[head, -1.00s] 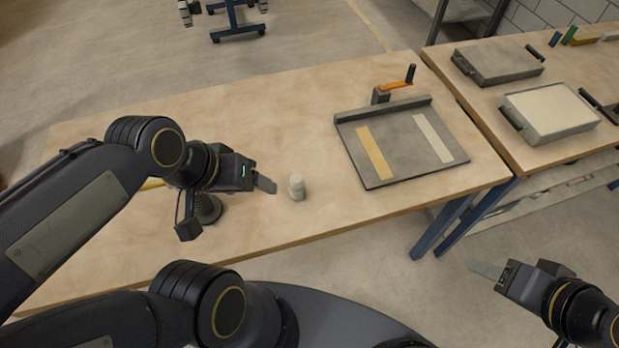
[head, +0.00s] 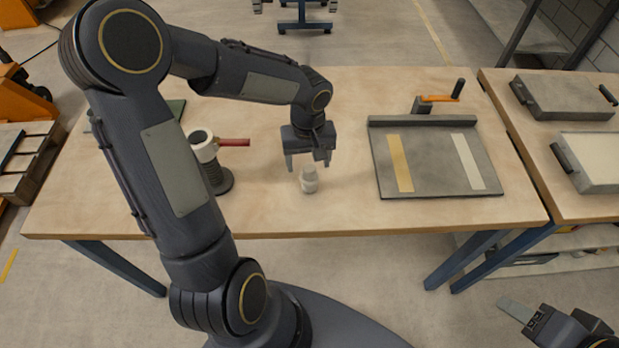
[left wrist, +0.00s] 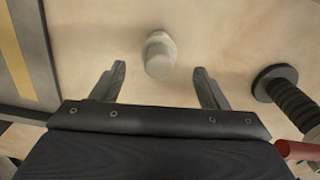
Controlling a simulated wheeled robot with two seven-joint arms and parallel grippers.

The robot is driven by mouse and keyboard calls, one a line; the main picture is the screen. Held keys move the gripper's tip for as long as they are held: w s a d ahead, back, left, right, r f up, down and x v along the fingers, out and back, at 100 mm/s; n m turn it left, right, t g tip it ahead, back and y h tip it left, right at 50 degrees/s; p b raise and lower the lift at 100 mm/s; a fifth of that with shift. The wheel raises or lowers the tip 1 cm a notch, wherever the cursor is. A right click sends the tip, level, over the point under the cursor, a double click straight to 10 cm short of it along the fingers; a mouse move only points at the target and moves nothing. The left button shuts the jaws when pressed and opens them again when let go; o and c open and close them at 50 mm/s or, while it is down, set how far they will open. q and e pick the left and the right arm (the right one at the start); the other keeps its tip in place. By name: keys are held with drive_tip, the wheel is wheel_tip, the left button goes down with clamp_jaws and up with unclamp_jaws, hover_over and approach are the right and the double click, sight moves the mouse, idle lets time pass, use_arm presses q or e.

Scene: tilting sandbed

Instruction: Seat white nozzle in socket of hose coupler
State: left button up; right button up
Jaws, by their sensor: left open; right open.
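The white nozzle (head: 309,180) stands upright on the wooden table, narrow end up. It also shows in the left wrist view (left wrist: 159,56), beyond and between my finger tips. My left gripper (head: 307,166) is open and empty, pointing down just above and behind the nozzle; I see no contact. The hose coupler (head: 203,146) stands left of it, with a white top, a red lever and a dark ribbed stem on a round base. In the left wrist view its ribbed stem (left wrist: 294,103) is at the right. My right gripper (head: 516,309) is open and empty at the lower right, off the table.
A grey tilting tray (head: 438,182) with a yellow and a white strip and an orange crank (head: 440,98) lies right of the nozzle. Another table (head: 590,207) with grey trays adjoins at the right. The table between coupler and nozzle is clear.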

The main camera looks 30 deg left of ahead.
sight(309, 167)
use_arm(q)
drive_tip(key=shift+d+f, duration=0.1)
drive_tip(key=shift+f, duration=1.85)
drive_tip(key=c, duration=1.1)
